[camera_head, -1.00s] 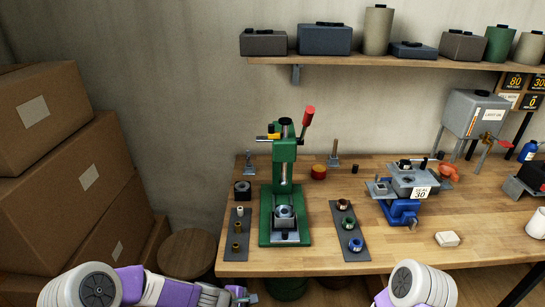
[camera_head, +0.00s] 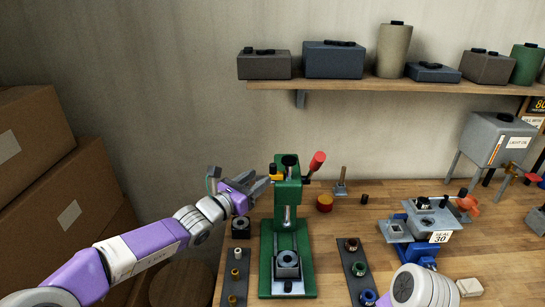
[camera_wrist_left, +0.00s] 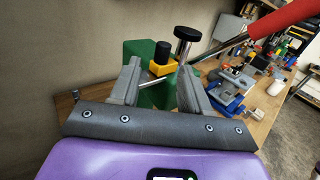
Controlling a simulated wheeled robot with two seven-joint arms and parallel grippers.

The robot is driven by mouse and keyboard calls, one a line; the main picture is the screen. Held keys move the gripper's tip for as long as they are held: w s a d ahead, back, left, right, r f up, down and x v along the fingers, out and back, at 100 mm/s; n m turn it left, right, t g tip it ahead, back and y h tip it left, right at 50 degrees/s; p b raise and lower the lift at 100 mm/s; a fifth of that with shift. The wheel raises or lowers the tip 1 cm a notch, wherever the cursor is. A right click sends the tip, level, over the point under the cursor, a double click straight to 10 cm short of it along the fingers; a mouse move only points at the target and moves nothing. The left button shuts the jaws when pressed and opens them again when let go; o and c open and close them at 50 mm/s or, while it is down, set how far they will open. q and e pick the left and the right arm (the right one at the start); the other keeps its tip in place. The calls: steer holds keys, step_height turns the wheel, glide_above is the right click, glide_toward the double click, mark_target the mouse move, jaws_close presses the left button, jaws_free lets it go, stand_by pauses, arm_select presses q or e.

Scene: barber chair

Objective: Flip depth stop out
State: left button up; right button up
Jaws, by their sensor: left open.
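The green arbor press (camera_head: 290,215) stands near the left end of the workbench, with a red-handled lever (camera_head: 317,161) at its upper right. A small yellow block with a dark top, apparently the depth stop (camera_head: 277,175), sits on the left of the press head. It also shows in the left wrist view (camera_wrist_left: 161,66), where a thin rod lies close to it. My left gripper (camera_head: 262,182) is open at the left of the press head. Its two fingers (camera_wrist_left: 160,80) lie on either side of the yellow block in the wrist picture; contact cannot be told. My right gripper is out of view.
A dark strip with several rings (camera_head: 354,268) lies right of the press, another (camera_head: 235,275) left of it. A blue-based fixture (camera_head: 420,240) stands farther right. A shelf (camera_head: 390,86) with containers hangs above. Cardboard boxes (camera_head: 40,155) are stacked at the left.

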mark_target(271, 170)
arm_select(q)
steer(key=shift+p+x, duration=0.35)
steer(key=shift+x, duration=3.2)
steer(key=shift+d+r, duration=0.1)
steer(key=shift+c, duration=0.4)
steer(key=shift+s, duration=0.1)
jaws_close()
